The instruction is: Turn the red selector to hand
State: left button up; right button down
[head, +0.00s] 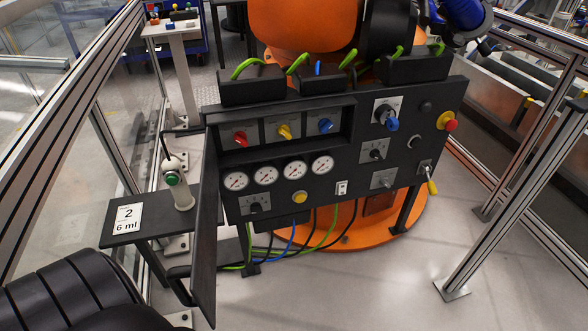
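The red selector (240,139) is a small red knob on a plate at the left end of a recess in the black control panel (345,205). Its handle looks tilted, but the position marks around it are too small to read. A yellow selector (285,132) and a blue selector (326,125) sit to its right in the same recess. A dark door (205,235) stands swung open at the panel's left edge, and the red selector is in plain view. Neither of my grippers can be made out in the head view.
Several round gauges (236,181) sit below the recess. Clear floor (370,290) lies in front.

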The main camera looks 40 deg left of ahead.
aim_at(240, 137)
jog(key=u, duration=1.5)
